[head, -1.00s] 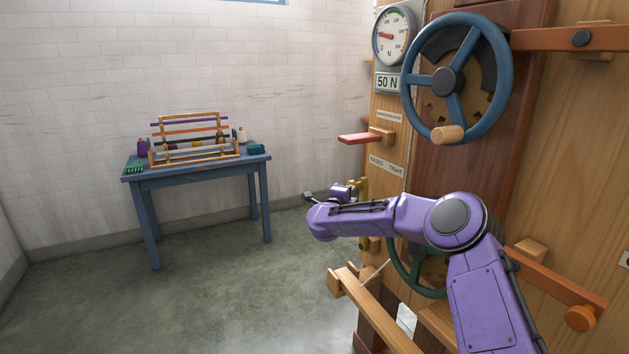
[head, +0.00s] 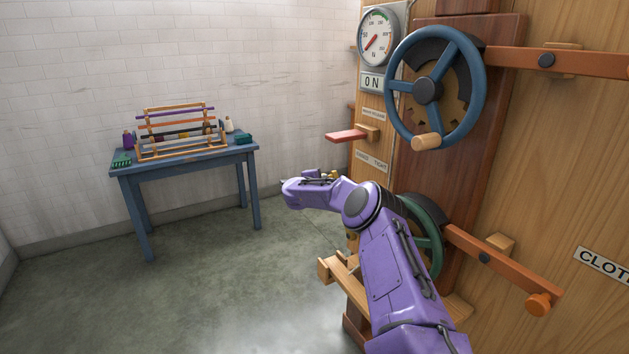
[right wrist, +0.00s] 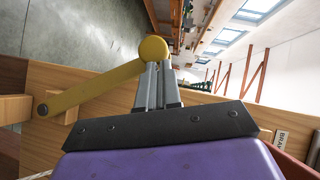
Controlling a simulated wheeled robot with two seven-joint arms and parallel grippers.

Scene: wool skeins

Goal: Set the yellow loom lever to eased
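The yellow loom lever (right wrist: 95,88) shows in the right wrist view. It slants from a pivot on a wooden block at the left up to its round yellow knob (right wrist: 154,49). My right gripper (right wrist: 161,68) has its grey fingers close together, with the tips at the knob; the knob covers part of them. They look shut and against the knob, not around it. In the head view my right arm hides most of the lever; a small yellow bit (head: 333,175) shows beside the gripper. A label plate reading eased and tight (head: 371,160) is above. My left gripper is out of view.
A red lever (head: 346,136), a blue handwheel (head: 478,80) and a green wheel (head: 432,225) stick out from the panel. A blue table (head: 185,165) with a rack stands left; the floor between is clear.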

